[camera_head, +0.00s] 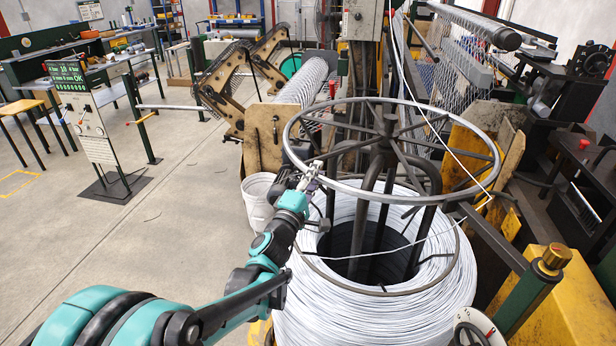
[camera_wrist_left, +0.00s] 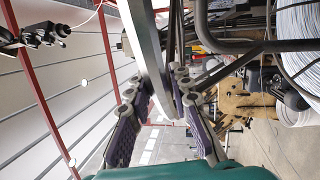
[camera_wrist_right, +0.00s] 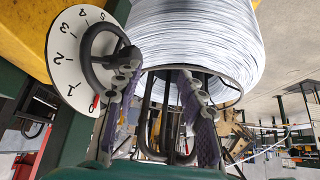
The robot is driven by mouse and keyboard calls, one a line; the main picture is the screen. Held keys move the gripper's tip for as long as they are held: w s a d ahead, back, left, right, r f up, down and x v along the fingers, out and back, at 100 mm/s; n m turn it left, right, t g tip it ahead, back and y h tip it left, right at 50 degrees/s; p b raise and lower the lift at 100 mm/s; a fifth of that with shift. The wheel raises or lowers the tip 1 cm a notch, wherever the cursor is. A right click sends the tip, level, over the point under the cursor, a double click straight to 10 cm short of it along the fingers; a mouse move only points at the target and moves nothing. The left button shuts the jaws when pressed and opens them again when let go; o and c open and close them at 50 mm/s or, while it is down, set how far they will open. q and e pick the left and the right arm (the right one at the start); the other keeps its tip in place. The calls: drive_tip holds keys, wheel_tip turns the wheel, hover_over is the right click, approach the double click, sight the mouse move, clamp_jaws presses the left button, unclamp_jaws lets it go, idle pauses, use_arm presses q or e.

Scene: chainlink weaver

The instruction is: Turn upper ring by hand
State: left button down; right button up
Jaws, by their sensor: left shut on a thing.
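The upper ring (camera_head: 400,198) is a grey metal hoop with spokes, level above a large coil of pale wire (camera_head: 370,318). My left gripper (camera_head: 313,174) is at the ring's near left side. In the left wrist view the rim (camera_wrist_left: 148,45) runs between the two fingers of my left gripper (camera_wrist_left: 160,88), which is shut on it. My right gripper (camera_wrist_right: 157,72) shows only in the right wrist view. Its fingers are apart, with dark bars and the wire coil behind them and nothing visibly held.
A numbered dial with a black handwheel (camera_wrist_right: 88,58) is close to my right gripper's left finger. A white bucket (camera_head: 258,200) stands left of the coil. A yellow machine body with a brass knob (camera_head: 553,260) is at the right. The floor at left is open.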

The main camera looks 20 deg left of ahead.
use_arm(q)
drive_tip(key=shift+w+a, duration=0.1)
drive_tip(key=c, duration=1.3)
unclamp_jaws()
drive_tip(key=shift+c, duration=0.2)
drive_tip(key=v, duration=1.2)
